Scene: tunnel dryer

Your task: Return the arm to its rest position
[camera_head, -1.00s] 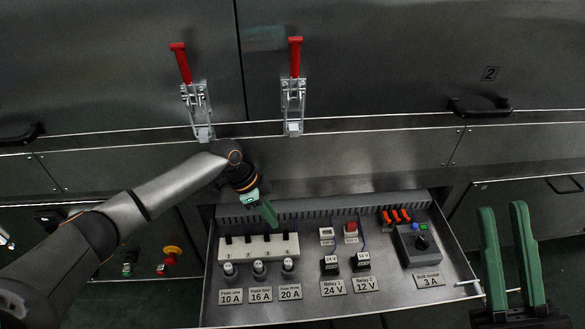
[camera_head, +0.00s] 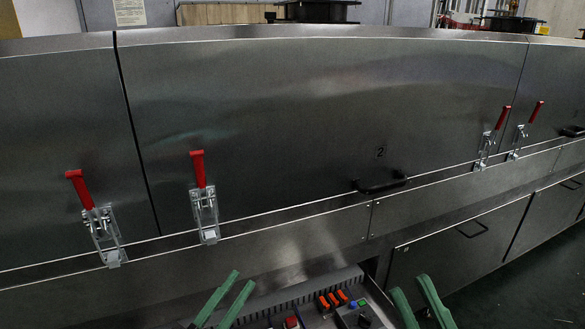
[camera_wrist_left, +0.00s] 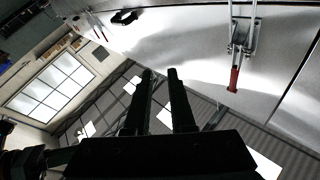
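My left gripper (camera_head: 243,278) shows at the bottom of the head view, its two green fingers pointing up. In the left wrist view its dark fingers (camera_wrist_left: 160,73) are apart with nothing between them. My right gripper (camera_head: 410,284) is at the bottom right of the head view, fingers spread and empty. The left gripper appears clear of the drawer's parts.
The dryer's steel panel (camera_head: 300,120) fills the view ahead. Red-handled clamps stand on its lower edge: one on the left (camera_head: 92,215), one beside it (camera_head: 203,195), and two on the right. A black handle (camera_head: 381,185) sticks out. Green floor (camera_head: 535,275) shows at the lower right.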

